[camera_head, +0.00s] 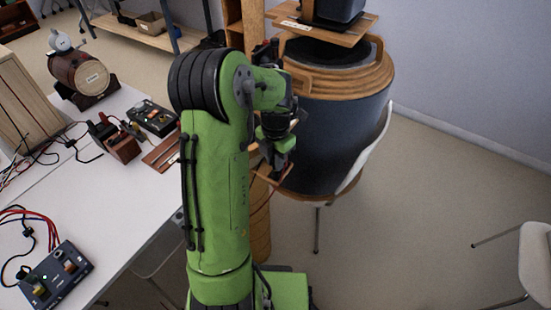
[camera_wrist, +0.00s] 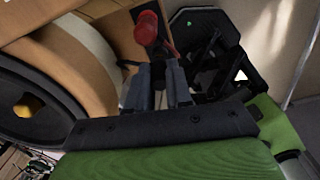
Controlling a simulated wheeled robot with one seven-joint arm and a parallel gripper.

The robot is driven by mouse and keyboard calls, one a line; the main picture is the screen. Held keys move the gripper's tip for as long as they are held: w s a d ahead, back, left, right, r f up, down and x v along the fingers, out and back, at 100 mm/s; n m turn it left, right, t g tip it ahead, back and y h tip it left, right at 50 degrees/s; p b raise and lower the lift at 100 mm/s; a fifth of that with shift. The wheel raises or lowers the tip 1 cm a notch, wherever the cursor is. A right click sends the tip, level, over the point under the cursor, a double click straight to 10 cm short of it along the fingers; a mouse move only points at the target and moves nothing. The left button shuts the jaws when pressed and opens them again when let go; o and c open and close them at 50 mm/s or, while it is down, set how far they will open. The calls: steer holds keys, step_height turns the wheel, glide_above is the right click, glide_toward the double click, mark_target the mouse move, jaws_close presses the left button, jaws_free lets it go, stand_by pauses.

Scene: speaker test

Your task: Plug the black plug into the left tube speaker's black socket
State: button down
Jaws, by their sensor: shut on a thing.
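My gripper (camera_wrist: 160,80) points away from the wrist camera, with its two grey fingers close together. It is shut on a small dark thing, mostly hidden between the fingers; I cannot tell whether it is the black plug. A red rounded piece (camera_wrist: 147,28) shows just at or beyond the fingertips. A round speaker cone with a black ring (camera_wrist: 62,92) and yellow centre is at the left of the wrist view, beside a wooden body. In the head view my gripper (camera_head: 275,145) is beside a large dark drum (camera_head: 335,145) with a wooden rim. No black socket can be made out.
The white table (camera_head: 100,210) at left holds a control box (camera_head: 60,275) with cables, another box (camera_head: 152,117), a small brown block (camera_head: 122,147) and a wooden barrel (camera_head: 85,78). A white chair (camera_head: 368,150) stands at the drum. The floor at right is mostly free.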

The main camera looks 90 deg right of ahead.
steer(key=shift+f+b, duration=0.7)
steer(key=shift+f, duration=0.15)
steer(key=c, duration=1)
jaws_free()
steer(key=shift+o, duration=0.2)
steer(key=shift+r, duration=0.1)
steer(key=shift+r+p, duration=2.9)
steer(key=shift+r, duration=0.9)
